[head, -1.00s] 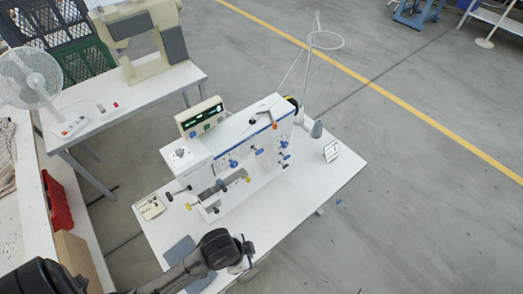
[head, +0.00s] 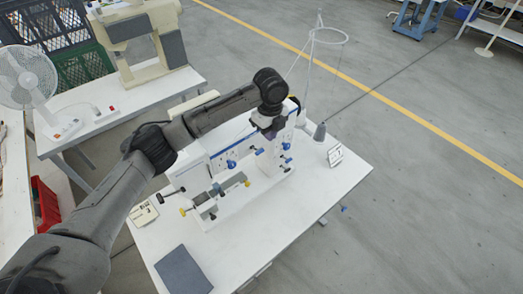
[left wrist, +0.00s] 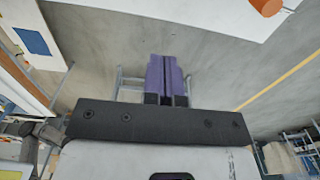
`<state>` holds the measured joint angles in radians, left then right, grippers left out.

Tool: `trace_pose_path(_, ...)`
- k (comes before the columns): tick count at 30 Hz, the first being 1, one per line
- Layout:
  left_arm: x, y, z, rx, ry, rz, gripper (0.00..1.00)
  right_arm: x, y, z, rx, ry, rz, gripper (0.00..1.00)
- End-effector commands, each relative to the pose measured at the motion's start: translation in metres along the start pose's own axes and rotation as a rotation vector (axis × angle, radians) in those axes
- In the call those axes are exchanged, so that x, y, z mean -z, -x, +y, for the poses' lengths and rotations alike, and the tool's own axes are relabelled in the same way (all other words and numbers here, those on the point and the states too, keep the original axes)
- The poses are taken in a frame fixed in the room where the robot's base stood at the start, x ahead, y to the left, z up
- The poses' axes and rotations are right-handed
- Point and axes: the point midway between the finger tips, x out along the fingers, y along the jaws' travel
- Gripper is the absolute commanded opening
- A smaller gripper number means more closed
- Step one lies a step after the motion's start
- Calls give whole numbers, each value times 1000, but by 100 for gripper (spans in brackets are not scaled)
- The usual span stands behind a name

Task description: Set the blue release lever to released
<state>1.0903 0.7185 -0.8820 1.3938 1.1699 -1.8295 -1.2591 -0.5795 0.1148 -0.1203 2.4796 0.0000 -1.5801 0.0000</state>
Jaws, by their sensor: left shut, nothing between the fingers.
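My right gripper is not in view.
The white table (head: 300,215) has free room in front of the press. A grey mat (head: 183,270) and a small control box (head: 143,214) lie on it. A thread stand (head: 308,80) rises behind.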

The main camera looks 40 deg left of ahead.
Motion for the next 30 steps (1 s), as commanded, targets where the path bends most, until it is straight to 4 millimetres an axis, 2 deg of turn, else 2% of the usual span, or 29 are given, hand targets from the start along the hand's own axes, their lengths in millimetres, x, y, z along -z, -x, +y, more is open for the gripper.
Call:
trace_pose_path(1, -9, 8, -2, 2, -2, 0, 0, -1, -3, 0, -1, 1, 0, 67)
trace_pose_path(6, -22, 25, -3, 1, -15, 8, 0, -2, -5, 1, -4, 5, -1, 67)
trace_pose_path(19, -24, 27, -3, 0, -18, 10, 0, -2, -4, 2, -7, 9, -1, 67)
trace_pose_path(23, -24, 19, -3, -2, -18, 10, 0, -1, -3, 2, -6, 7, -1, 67)
trace_pose_path(30, -23, -20, -2, -4, -17, 11, 0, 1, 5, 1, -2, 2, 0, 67)
